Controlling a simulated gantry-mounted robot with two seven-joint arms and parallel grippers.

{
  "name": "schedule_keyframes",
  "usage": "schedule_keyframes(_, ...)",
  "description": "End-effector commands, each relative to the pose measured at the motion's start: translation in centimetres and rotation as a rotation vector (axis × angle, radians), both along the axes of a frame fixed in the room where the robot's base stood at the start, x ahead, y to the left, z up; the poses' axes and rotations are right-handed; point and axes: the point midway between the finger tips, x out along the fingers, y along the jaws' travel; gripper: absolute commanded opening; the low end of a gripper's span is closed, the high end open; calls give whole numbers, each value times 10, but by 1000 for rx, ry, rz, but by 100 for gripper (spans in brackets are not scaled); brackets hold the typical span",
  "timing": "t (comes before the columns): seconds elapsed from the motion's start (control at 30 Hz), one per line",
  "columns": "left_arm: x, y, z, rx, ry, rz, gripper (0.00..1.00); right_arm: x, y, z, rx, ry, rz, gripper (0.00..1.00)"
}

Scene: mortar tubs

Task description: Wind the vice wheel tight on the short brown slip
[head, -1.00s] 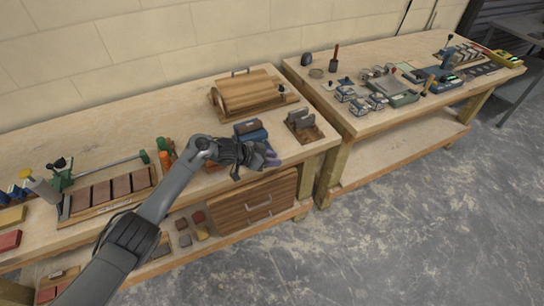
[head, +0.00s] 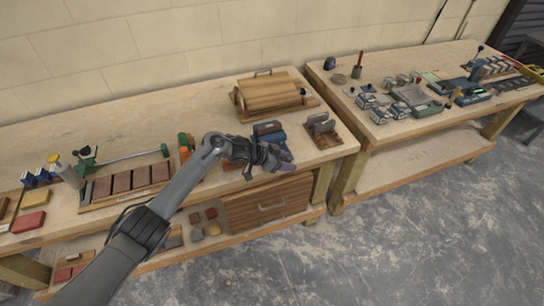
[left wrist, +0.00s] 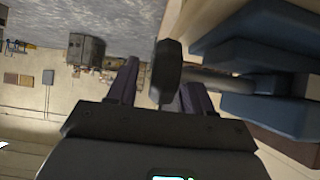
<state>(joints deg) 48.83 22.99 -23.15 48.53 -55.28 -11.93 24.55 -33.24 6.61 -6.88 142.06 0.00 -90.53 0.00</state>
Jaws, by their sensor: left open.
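The blue vice (head: 269,129) stands near the front right of the left bench, partly hidden by my left arm. In the left wrist view its blue body (left wrist: 265,90) fills the right side. A grey shaft runs from it to a dark faceted wheel (left wrist: 166,73). My left gripper (head: 285,163) is at the front of the vice. In the wrist view its purple fingers (left wrist: 160,92) are open, one on each side of the wheel; contact cannot be told. I cannot make out the short brown slip in the vice. My right gripper is not in view.
A rack of brown slips (head: 84,207) lies left, with a green-ended rod (head: 130,157) behind it. A wooden box (head: 270,95) stands behind the vice, and a board with grey blocks (head: 338,140) to its right. Loose blocks (head: 197,234) lie on the shelf below.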

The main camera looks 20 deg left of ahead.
Motion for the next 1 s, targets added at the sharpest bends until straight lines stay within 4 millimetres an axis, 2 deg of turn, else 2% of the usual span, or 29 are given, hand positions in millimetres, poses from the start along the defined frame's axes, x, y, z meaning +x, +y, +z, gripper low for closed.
schedule_keyframes(0.2,-21,21,23,4,-1,0,51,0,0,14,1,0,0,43)
schedule_keyframes(0.5,-46,46,47,3,0,0,51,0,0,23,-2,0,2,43)
schedule_keyframes(1.0,-53,52,54,2,0,-1,50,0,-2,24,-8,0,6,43)
